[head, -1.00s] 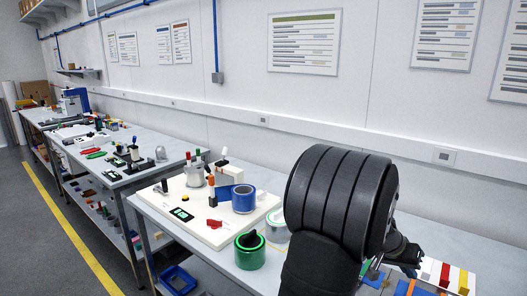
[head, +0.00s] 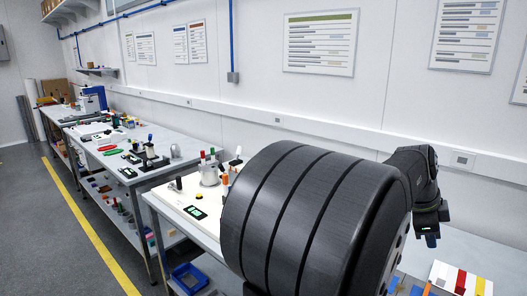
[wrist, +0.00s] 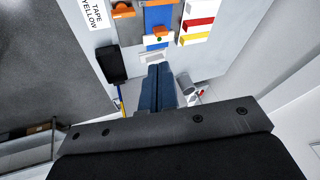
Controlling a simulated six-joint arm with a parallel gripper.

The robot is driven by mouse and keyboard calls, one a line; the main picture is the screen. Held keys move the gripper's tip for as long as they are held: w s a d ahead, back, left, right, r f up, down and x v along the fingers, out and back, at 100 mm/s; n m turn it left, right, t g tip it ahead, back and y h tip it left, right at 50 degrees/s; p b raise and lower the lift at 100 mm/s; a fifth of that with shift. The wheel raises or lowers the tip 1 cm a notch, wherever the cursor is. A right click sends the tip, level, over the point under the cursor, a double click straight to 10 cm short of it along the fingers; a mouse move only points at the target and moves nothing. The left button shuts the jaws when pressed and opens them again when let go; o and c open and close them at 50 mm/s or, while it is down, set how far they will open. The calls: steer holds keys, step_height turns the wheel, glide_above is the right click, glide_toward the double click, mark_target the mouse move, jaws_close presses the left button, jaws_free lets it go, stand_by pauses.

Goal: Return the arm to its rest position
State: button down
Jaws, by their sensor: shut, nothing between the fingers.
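My gripper (wrist: 158,72) shows in the wrist view with its two blue fingers together and nothing between them. In the head view the gripper (head: 431,240) is small, at the right, with its fingers pointing down above the bench; my dark arm hides much of the bench in front of it. In the wrist view, the bench things lie beyond the fingertips, apart from them.
Below the gripper are white, red and yellow blocks (head: 461,280), a blue strip with orange pieces (wrist: 157,17) and a black tray (wrist: 111,65). A white board (head: 170,196) with tools lies left of my arm. The wall (head: 270,100) runs behind the bench.

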step_height(320, 180, up, 4)
steer(key=a+r+m, duration=0.1)
steer(key=a+m, duration=0.1)
steer(key=m, duration=0.1)
steer(key=a+x, duration=0.1)
steer(key=x, duration=0.9)
steer(key=shift+f+t+y, duration=0.25)
steer(key=shift+t+y, duration=0.15)
